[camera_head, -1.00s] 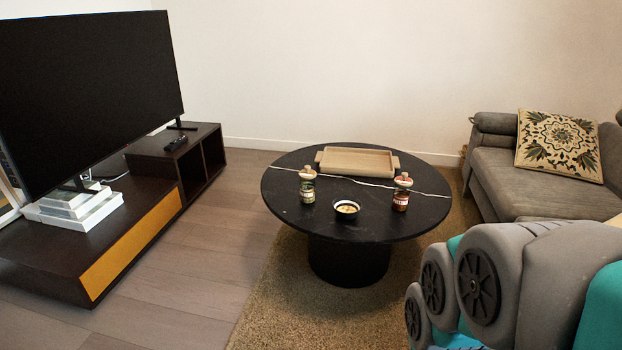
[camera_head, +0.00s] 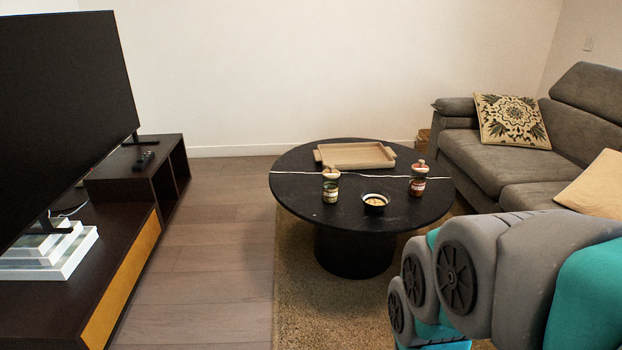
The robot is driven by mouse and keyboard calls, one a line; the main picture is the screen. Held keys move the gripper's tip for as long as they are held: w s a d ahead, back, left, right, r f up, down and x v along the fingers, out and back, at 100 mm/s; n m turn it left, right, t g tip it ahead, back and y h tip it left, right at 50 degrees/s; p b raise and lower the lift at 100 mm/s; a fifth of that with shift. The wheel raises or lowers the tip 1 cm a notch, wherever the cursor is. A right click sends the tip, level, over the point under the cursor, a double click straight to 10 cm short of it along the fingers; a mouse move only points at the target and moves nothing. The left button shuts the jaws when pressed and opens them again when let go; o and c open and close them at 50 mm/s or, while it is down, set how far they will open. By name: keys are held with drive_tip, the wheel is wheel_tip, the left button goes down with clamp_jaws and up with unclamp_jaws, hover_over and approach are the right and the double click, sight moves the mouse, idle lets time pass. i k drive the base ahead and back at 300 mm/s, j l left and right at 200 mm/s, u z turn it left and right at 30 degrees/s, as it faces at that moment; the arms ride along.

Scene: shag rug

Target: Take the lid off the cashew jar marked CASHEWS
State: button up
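Two small lidded jars stand upright on a round black table. The left jar (camera_head: 330,189) has a green-toned label and a light wooden-looking lid (camera_head: 331,172) on top. The right jar (camera_head: 417,184) has a red label and a similar lid (camera_head: 419,168). The label words are too small to read, so I cannot tell which is marked CASHEWS. My arm fills the lower right of the view, well short of the table. My gripper is not in view.
The black table (camera_head: 300,196) also holds a small bowl (camera_head: 375,201) and a wooden tray (camera_head: 355,155). A TV stand (camera_head: 128,264) is at left, a grey sofa (camera_head: 470,160) at right. Wooden floor (camera_head: 225,245) lies open between stand and rug (camera_head: 310,300).

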sight(330, 173)
drive_tip(key=i+z, duration=0.2)
drive_tip(key=i, duration=0.2)
drive_tip(key=i+j+z, duration=0.15)
drive_tip(key=i, duration=0.25)
drive_tip(key=i+j+z, duration=0.2)
drive_tip(key=i, duration=0.2)
